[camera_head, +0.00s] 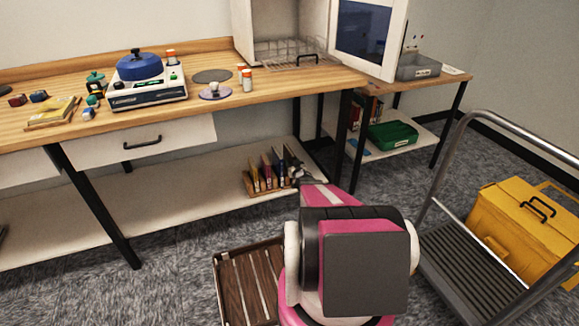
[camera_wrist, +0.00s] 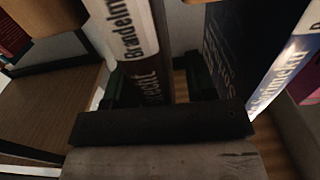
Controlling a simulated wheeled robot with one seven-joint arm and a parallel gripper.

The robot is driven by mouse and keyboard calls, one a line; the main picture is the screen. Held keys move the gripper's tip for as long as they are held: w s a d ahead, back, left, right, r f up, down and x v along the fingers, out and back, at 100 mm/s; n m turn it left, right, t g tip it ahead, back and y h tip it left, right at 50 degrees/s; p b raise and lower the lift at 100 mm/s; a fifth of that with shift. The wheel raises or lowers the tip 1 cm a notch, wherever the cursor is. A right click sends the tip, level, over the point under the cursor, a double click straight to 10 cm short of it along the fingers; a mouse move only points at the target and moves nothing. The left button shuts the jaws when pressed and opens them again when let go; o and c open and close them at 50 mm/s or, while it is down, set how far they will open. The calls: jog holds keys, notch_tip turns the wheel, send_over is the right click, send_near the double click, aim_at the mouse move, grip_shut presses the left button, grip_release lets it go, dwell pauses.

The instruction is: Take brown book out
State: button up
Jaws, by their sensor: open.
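Several upright books stand in a small wooden rack (camera_head: 262,188) on the lower shelf under the workbench. My gripper (camera_head: 300,168) is at the rack's right end, by the darkest book. In the wrist view, a dark brownish book (camera_wrist: 145,85) with a white band and lettering on its spine stands between the two dark fingers of my gripper (camera_wrist: 162,88). The fingers are open on either side of it, and I cannot tell whether they touch it. A dark blue and white book (camera_wrist: 285,72) is to the right. Shadow hides the books' lower parts.
The workbench top (camera_head: 330,88) overhangs the shelf (camera_head: 165,205). A slatted wooden crate (camera_head: 232,285) stands on the floor in front. A cart (camera_head: 470,275) and a yellow bag (camera_head: 520,225) are at right. A green box (camera_head: 393,136) sits on the side table's lower shelf.

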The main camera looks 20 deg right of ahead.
jog(key=shift+w, duration=0.15)
jog(key=shift+c, duration=0.3)
grip_shut()
jog(key=shift+r, duration=0.2)
